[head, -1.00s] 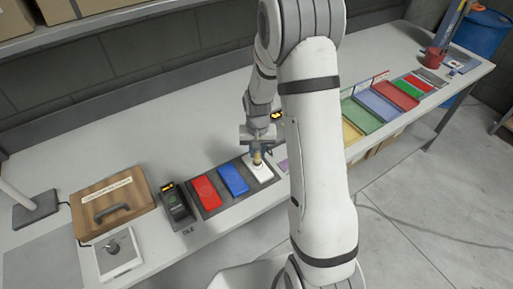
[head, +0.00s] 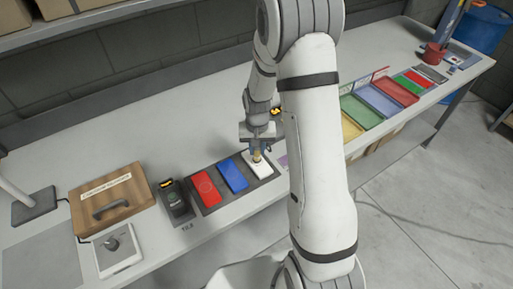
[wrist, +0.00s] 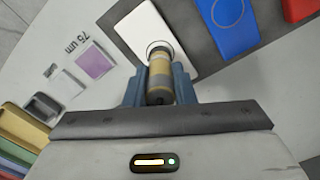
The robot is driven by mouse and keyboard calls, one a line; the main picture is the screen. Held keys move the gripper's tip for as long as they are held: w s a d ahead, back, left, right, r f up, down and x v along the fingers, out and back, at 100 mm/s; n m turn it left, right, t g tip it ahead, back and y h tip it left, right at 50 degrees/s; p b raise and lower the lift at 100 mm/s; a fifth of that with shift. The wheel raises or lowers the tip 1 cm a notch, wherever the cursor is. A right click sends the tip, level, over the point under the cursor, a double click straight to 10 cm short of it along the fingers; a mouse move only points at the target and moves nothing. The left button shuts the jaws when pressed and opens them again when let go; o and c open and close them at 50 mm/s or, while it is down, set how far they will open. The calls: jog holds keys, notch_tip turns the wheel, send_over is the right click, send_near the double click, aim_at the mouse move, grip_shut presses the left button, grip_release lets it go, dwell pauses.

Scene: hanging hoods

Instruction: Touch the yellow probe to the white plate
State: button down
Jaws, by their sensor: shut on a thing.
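My gripper (wrist: 160,90) is shut on the yellow probe (wrist: 160,70), a tan-yellow cylinder with grey bands, held between blue fingers. In the head view the probe (head: 257,156) points down over the white plate (head: 252,169). The white plate (wrist: 150,35) lies on a dark tray (wrist: 195,55) at the end of a row, beside the blue plate (wrist: 231,22). The probe's tip overlaps the white plate in both views. I cannot tell for certain whether it touches the surface or stands just above it.
A red plate (head: 206,190) lies beyond the blue one. A dark meter (head: 176,201) and a wooden box (head: 112,198) stand to the left. Coloured trays (head: 380,103) lie to the right. A small purple square (wrist: 95,61) lies near the gripper.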

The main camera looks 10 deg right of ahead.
jog(key=shift+s+f+b, duration=0.1)
jog(key=shift+f+b, duration=0.4)
jog(key=shift+b, duration=0.1)
dwell(1.6)
jog(key=shift+r+p, duration=2)
jog(key=shift+r, duration=1.55)
